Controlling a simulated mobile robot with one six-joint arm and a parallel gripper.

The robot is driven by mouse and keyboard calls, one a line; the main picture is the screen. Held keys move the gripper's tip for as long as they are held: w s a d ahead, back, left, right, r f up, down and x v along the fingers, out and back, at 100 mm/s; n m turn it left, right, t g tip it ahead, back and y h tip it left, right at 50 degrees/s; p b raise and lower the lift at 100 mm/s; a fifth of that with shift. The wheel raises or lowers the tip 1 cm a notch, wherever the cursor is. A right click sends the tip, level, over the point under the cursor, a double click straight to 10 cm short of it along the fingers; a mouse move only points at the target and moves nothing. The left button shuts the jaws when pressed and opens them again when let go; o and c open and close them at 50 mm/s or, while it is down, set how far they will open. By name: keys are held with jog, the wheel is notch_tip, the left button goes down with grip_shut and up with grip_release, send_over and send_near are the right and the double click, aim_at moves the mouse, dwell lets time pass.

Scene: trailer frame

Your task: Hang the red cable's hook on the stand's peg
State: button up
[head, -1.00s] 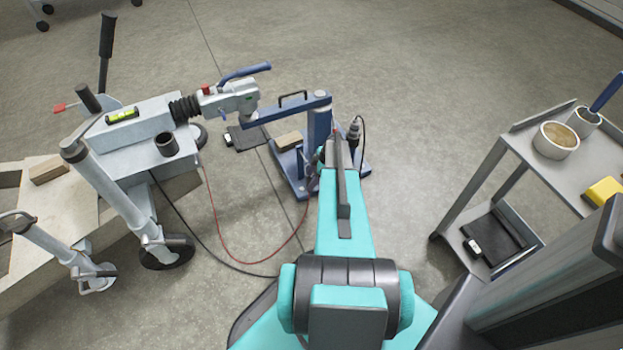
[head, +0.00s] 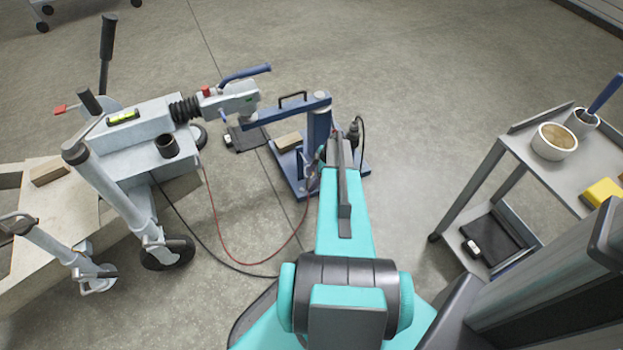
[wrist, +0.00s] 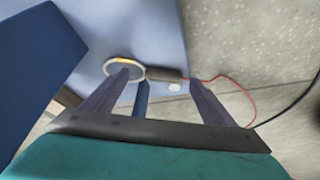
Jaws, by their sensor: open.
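The blue stand (head: 319,125) stands on the floor at the centre of the head view, partly behind my arm. The red cable (head: 222,235) droops from the grey trailer coupling towards the stand. In the wrist view the red cable (wrist: 235,84) runs from a dark sleeve (wrist: 164,74) with a pale, rounded hook (wrist: 108,66) at its left end. The hook lies against a round grey disc by the stand's blue face; I cannot tell whether it bears on the peg. My gripper (wrist: 160,83) is open, its fingers either side of the sleeve. My arm hides it in the head view.
A grey trailer frame (head: 150,115) with jockey wheel stands left. A grey cart (head: 545,165) with a bowl (head: 553,141) and a yellow block stands right. A black cable (head: 205,248) lies on the floor. Floor between stand and cart is clear.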

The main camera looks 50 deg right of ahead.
jog(key=p+v, duration=0.2)
jog(key=v, duration=1)
jog(key=shift+w+a+r, duration=0.1)
jog(key=shift+a, duration=0.05)
dwell(0.4)
